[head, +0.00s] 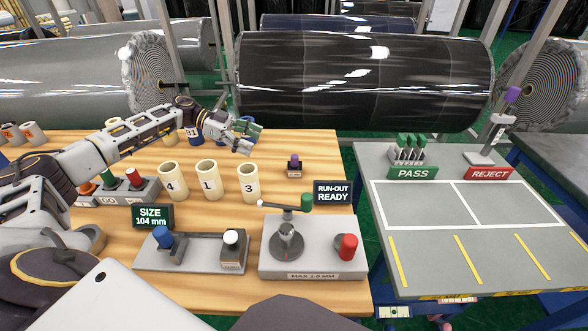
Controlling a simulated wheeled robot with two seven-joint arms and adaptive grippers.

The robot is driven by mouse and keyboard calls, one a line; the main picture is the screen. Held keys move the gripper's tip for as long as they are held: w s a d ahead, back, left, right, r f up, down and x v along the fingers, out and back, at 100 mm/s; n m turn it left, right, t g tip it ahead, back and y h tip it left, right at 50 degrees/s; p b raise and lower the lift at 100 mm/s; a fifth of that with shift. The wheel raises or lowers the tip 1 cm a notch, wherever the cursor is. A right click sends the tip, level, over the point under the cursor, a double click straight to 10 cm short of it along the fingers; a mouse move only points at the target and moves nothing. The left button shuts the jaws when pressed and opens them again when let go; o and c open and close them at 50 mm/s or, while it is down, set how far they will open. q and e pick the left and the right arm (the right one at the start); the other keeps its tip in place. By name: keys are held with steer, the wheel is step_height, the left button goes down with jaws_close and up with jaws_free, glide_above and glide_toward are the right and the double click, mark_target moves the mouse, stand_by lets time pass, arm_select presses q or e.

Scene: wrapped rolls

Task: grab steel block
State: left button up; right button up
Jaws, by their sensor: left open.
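A small dark block with a purple knob (294,168) stands upright on the wooden table, right of the numbered cores. It is the likeliest steel block, but its metal is hard to tell at this size. My left gripper (246,138) reaches in from the left above the far part of the table. It is open, with nothing seen between its fingers, and is up and left of the block, apart from it. My right gripper is not in view.
Cream cores marked 4 (172,184), 1 (208,184) and 3 (249,188) stand below my left gripper. A size gauge (190,256) and a run-out fixture (312,262) sit in front. The pass/reject table (470,250) is mostly clear.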

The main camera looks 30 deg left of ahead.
arm_select(q)
steer(key=shift+s+d+f+g, duration=0.1)
steer(key=shift+s+d+g, duration=0.05)
steer(key=shift+g, duration=0.15)
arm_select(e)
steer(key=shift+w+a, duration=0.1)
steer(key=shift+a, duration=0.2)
arm_select(q)
glide_toward(295, 165)
steer(key=shift+w+d+f, duration=0.1)
steer(key=shift+w+d, duration=0.3)
steer(key=shift+d, duration=0.25)
steer(key=shift+w+d+f, duration=0.1)
steer(key=shift+w+d, duration=0.35)
steer(key=shift+d, duration=0.15)
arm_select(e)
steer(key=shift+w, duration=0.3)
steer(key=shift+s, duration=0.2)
